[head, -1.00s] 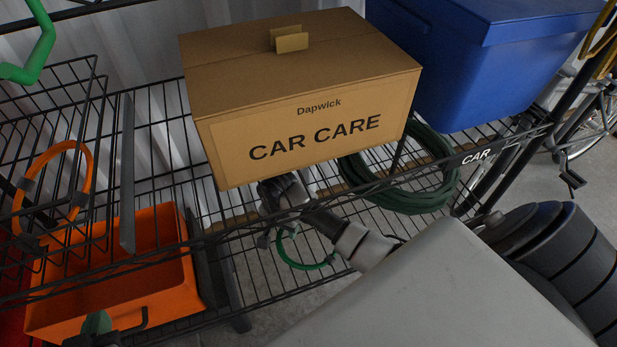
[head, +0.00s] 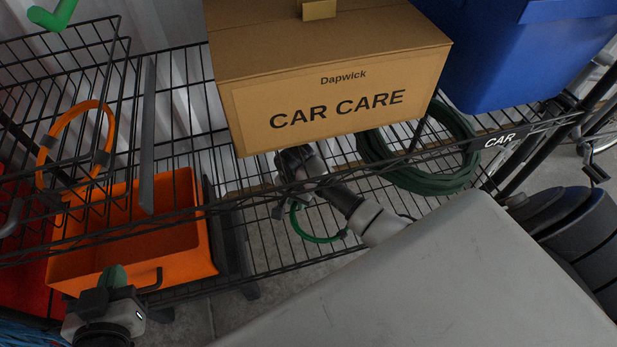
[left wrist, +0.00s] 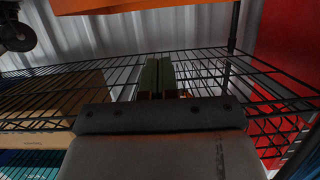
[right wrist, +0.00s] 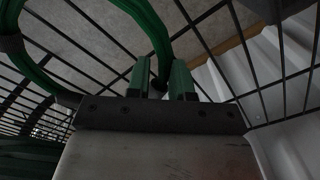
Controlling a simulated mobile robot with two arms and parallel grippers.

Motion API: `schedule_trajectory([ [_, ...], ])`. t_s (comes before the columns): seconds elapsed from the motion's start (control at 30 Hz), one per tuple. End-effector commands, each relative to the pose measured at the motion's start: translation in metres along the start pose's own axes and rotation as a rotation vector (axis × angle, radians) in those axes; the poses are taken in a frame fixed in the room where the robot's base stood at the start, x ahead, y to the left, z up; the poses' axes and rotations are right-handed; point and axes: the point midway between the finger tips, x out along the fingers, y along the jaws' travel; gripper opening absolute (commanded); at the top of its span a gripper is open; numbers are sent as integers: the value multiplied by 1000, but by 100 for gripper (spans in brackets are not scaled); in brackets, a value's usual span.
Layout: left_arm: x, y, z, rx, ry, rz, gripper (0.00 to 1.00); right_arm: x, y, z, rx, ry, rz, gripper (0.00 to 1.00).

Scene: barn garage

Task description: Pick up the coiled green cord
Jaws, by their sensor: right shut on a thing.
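The green cord (head: 318,240) is a small loop hanging below the car care box in the head view. In the right wrist view the cord (right wrist: 152,30) runs as a curved bundle with a dark tie and passes between the fingers. My right gripper (right wrist: 162,82) is shut on it; in the head view the gripper (head: 288,206) is partly hidden by the shelf rail. My left gripper (head: 112,276) is in front of the orange bin, and in the left wrist view its green fingers (left wrist: 158,78) are together with nothing seen between them.
The car care box (head: 330,90) sits above the right gripper. A thicker dark green hose coil (head: 440,182) lies right of it, near a blue bin (head: 520,60). An orange bin (head: 135,265) and orange cable loop (head: 104,120) are left. Wire shelf rails (head: 250,203) surround the gripper.

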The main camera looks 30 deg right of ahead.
Motion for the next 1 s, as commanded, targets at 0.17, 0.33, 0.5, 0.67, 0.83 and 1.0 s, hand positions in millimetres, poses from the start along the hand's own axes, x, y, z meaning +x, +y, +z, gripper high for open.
schedule_trajectory([
  [0.17,-2,-1,5,0,-48,-2,0,-7,0,-1,-2,3,-1,0],
  [0.33,-9,-4,22,-1,-175,-10,0,-20,0,-1,-1,4,-1,0],
  [0.5,-24,-8,44,-2,-363,-22,0,-40,0,-2,-1,4,0,0],
  [0.67,-46,-12,68,-6,-572,-33,0,-38,35,19,-3,3,4,0],
  [0.83,-78,-17,90,-14,-812,-47,0,-38,77,45,-5,2,5,0],
  [1.0,-100,-18,99,-19,-949,-54,0,-37,116,69,-3,1,5,0],
])
